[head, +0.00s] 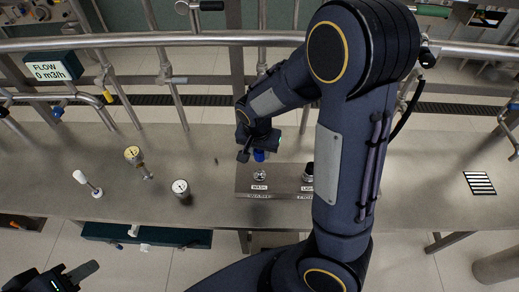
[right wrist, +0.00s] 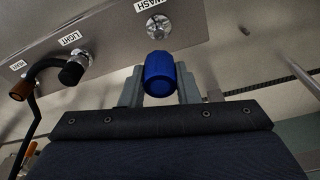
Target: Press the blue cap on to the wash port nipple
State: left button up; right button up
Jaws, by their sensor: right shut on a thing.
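The blue cap (right wrist: 160,76) is held between the two grey fingers of my right gripper (right wrist: 160,84) in the right wrist view. In the head view the blue cap (head: 259,156) shows below my right gripper (head: 258,148). The wash port nipple (head: 260,175) stands on a steel panel above the WASH label. In the right wrist view the nipple (right wrist: 158,26) is a shiny round fitting, with a visible gap between it and the cap. My left gripper (head: 75,277) is at the bottom left corner of the head view, partly cut off, away from the port.
Beside the wash port is the LIGHT fitting (right wrist: 70,74) with a dark bent handle. The steel bench (head: 400,180) also carries a white-faced gauge (head: 181,188), a yellowish gauge (head: 134,155) and a white-topped valve (head: 88,183). Pipe rails run behind. The bench's right side is mostly clear.

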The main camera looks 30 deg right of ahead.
jog(key=shift+f+b, duration=2.35)
jog(key=shift+f, duration=0.5)
jog(key=shift+f+b, duration=0.7)
jog(key=shift+f, duration=0.1)
jog(key=shift+f+b, duration=0.8)
jog(key=shift+f, duration=0.1)
jog(key=o, duration=1.2)
jog(key=shift+c, duration=0.2)
